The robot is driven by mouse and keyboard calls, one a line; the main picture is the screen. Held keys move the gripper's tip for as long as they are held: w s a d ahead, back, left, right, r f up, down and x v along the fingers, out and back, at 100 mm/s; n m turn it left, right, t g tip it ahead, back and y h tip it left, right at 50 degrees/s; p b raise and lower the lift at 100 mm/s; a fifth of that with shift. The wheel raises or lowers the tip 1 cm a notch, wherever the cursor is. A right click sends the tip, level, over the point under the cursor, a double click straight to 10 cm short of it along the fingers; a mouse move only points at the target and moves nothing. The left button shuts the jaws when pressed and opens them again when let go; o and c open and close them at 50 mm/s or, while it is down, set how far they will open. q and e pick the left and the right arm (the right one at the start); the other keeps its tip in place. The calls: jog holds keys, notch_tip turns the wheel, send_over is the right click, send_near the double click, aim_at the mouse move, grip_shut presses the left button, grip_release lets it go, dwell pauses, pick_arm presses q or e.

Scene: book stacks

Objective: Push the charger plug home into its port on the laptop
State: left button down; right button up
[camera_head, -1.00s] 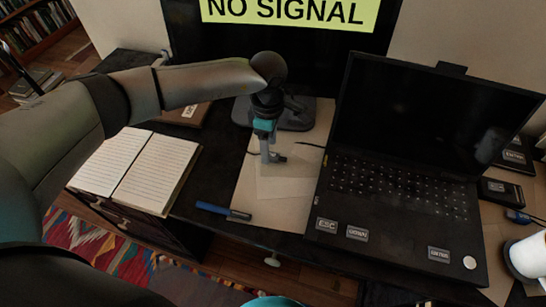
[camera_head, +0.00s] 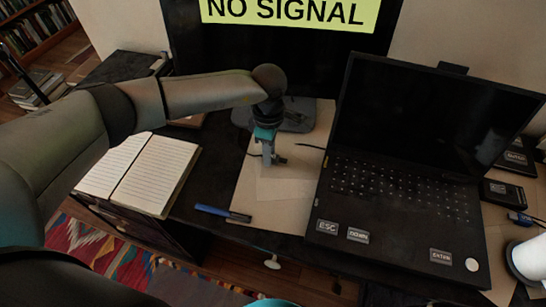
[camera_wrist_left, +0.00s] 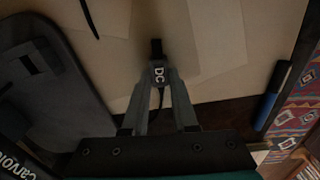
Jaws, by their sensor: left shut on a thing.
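The open black laptop (camera_head: 395,203) stands on the right of the desk, its screen raised. The plug's dark tip points away from the gripper, toward the top of the wrist view. A dark cord shows between the fingers behind the plug. My right gripper is not in view.
A blue pen (camera_head: 222,212) lies near the desk's front edge. An open notebook (camera_head: 140,172) is on the left. The monitor stand (camera_head: 298,115) is close behind the gripper. A thin dark cable (camera_head: 312,147) lies by the laptop's left side. A white mug (camera_head: 530,258) is at far right.

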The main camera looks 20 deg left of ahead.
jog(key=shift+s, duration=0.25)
pick_arm(q)
jog(key=shift+r, duration=0.1)
